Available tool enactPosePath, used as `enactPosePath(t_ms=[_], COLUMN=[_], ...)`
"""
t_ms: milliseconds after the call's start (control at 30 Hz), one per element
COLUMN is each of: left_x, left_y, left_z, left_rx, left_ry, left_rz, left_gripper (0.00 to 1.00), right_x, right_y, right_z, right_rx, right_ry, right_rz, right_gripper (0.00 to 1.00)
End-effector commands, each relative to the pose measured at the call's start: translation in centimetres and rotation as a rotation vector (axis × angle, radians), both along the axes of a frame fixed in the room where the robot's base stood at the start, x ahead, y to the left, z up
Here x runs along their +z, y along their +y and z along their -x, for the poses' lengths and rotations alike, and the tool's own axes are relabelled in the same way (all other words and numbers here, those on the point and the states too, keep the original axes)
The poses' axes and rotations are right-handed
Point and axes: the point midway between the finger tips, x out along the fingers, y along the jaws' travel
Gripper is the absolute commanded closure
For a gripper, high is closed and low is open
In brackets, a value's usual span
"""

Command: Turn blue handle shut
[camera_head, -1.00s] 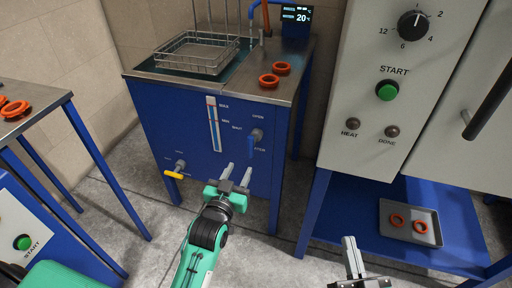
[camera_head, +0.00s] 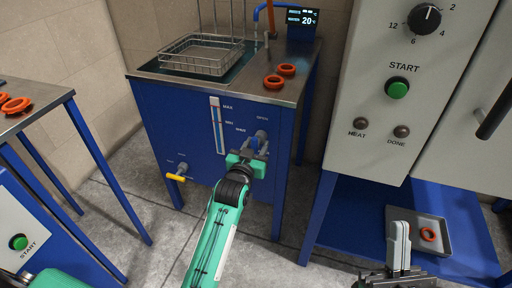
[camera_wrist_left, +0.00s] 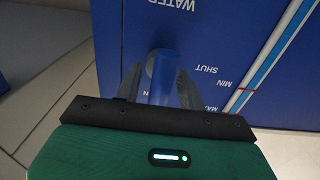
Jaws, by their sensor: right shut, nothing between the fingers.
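The blue handle (camera_head: 261,137) sits on the front panel of the blue tank cabinet (camera_head: 185,125), below the OPEN label and right of the SHUT label. My left gripper (camera_head: 252,146) is at the handle. In the left wrist view the blue handle (camera_wrist_left: 162,80) stands between the two grey fingers (camera_wrist_left: 160,88), one on each side. The fingers look spread around it; firm contact is not clear. The handle's exact angle is partly hidden by the gripper. My right gripper (camera_head: 400,245) is shut and empty at the lower right, away from the cabinet.
A yellow handle (camera_head: 176,177) is lower left on the same panel, beside a level gauge (camera_head: 217,125). A wire basket (camera_head: 200,54) and orange rings (camera_head: 280,76) are on top.

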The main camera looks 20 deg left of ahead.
Motion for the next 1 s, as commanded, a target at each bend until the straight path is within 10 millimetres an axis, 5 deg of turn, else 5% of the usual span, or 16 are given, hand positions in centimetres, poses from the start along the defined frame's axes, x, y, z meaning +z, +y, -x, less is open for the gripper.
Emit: enactPosePath(t_ms=[233, 433, 733, 1000], left_x=[0.0, 0.0, 0.0, 0.2], left_y=[0.0, 0.0, 0.0, 0.0], left_z=[0.0, 0.0, 0.0, 0.0], left_rx=[0.000, 0.000, 0.000, 0.000], left_ry=[0.001, 0.001, 0.001, -0.001], left_rz=[0.000, 0.000, -0.011, -0.084], left_gripper=[0.60, 1.00, 1.00, 1.00], right_x=[0.1, 0.1, 0.0, -4.6], right_y=[0.0, 0.0, 0.1, 1.8], right_z=[0.0, 0.0, -0.3, -1.4], right_rx=[-0.001, -0.001, 0.002, 0.041], right_ry=[-0.004, -0.004, 0.022, 0.297], right_rz=[-0.001, -0.001, 0.006, 0.069], right_gripper=[1.00, 1.00, 1.00, 1.00])
